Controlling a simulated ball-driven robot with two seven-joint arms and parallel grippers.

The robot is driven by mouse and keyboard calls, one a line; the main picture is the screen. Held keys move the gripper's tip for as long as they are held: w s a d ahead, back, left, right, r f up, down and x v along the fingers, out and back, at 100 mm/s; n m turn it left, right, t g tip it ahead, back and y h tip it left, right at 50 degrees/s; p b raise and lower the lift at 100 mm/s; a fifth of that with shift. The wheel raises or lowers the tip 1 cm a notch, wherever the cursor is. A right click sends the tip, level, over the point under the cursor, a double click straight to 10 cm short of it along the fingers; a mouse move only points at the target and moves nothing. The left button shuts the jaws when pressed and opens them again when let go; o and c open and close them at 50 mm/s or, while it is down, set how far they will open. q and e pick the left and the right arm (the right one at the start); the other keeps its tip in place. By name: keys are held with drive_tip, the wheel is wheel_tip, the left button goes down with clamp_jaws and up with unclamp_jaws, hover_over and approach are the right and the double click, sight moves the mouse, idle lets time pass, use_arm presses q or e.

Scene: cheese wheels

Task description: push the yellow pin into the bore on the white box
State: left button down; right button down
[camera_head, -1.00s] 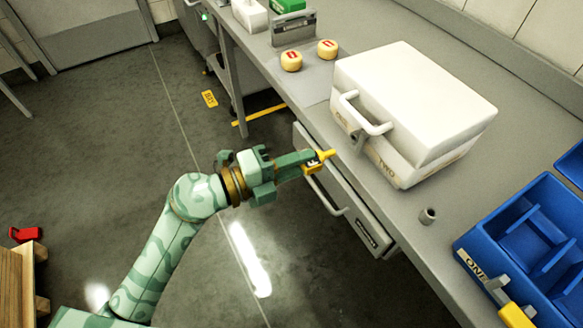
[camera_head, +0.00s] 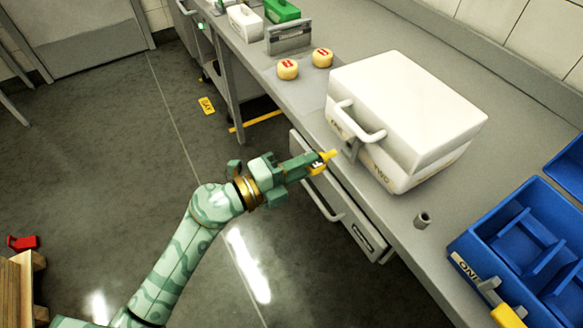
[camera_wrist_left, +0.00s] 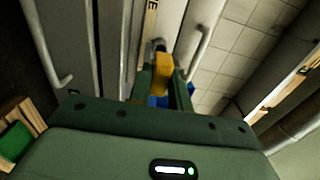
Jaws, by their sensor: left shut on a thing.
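The white box (camera_head: 412,105) stands on the grey workbench with its handle (camera_head: 357,125) on the side facing my left arm. A small grey fitting (camera_head: 352,148) shows below the handle; I cannot make out the bore itself. My left gripper (camera_head: 318,163) is shut on the yellow pin (camera_head: 330,155), whose tip points at the box's front side, close to the fitting. I cannot tell whether the tip touches. In the left wrist view the yellow pin (camera_wrist_left: 163,75) sits between the fingers, with a dark round part just beyond it. My right gripper is not in view.
Two small cheese wheels (camera_head: 288,69) lie on the workbench (camera_head: 290,95) behind the box. A small grey cylinder (camera_head: 422,220) stands near the bench edge. Blue bins (camera_head: 525,240) are at the right. A drawer handle (camera_head: 322,200) sticks out below my left gripper.

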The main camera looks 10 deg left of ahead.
sight(330, 153)
use_arm(q)
drive_tip(key=shift+x, duration=0.95)
drive_tip(key=shift+p, duration=1)
idle(0.7)
drive_tip(key=shift+x, duration=2.05)
drive_tip(key=c, duration=1.2)
unclamp_jaws()
drive_tip(key=p+v, duration=0.1)
drive_tip(key=v, duration=1.5)
drive_tip(key=shift+s+a, duration=0.15)
